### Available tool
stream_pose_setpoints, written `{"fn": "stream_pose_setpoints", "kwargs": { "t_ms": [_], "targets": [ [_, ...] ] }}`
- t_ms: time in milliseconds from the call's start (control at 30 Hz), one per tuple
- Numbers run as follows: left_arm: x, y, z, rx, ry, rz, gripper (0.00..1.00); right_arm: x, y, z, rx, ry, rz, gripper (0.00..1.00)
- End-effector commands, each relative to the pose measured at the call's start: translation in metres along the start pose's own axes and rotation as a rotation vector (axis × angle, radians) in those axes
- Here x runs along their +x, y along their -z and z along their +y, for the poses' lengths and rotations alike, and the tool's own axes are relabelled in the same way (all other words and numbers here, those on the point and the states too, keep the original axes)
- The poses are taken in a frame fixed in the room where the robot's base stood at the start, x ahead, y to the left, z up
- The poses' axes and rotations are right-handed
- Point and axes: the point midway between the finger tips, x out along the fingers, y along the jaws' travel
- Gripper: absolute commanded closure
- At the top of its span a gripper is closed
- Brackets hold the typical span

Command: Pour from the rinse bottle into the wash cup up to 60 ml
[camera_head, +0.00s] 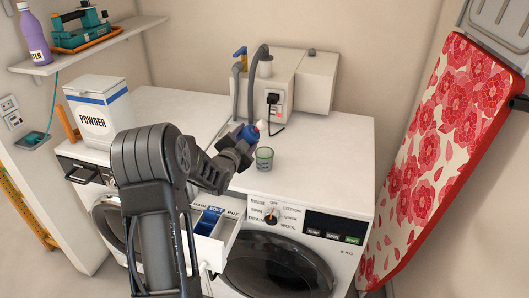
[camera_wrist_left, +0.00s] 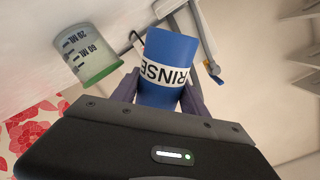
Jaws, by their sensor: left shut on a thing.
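The rinse bottle (camera_wrist_left: 170,62) is blue with a white band reading "RINSE". My left gripper (camera_head: 239,148) is shut on it; the fingers sit on either side of it in the left wrist view (camera_wrist_left: 162,98). In the head view the bottle (camera_head: 249,133) is mostly hidden by the gripper, with its light-coloured tip toward the upper right. The wash cup (camera_head: 264,159) stands upright on the white top, just right of the gripper and apart from it. In the left wrist view the cup (camera_wrist_left: 87,55) shows "20 ML" and "60 ML" marks and a green lower part. My right gripper is out of view.
The cup's white worktop (camera_head: 325,150) is free to its right. An open detergent drawer (camera_head: 213,226) sticks out below my arm. A powder box (camera_head: 99,110) stands at left. Hoses and a grey-white wall box (camera_head: 290,80) are behind. A floral ironing board (camera_head: 440,140) leans at right.

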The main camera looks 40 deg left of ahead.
Motion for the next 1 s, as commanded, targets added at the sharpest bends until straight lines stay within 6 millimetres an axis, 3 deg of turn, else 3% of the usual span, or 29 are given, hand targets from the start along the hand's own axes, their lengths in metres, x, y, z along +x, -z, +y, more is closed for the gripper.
{"fn": "stream_pose_setpoints", "kwargs": {
  "t_ms": [1000],
  "targets": [
    [0.0,0.0019,-0.0012,0.061,0.001,-0.008,0.95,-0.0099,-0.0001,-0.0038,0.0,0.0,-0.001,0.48]
  ]
}}
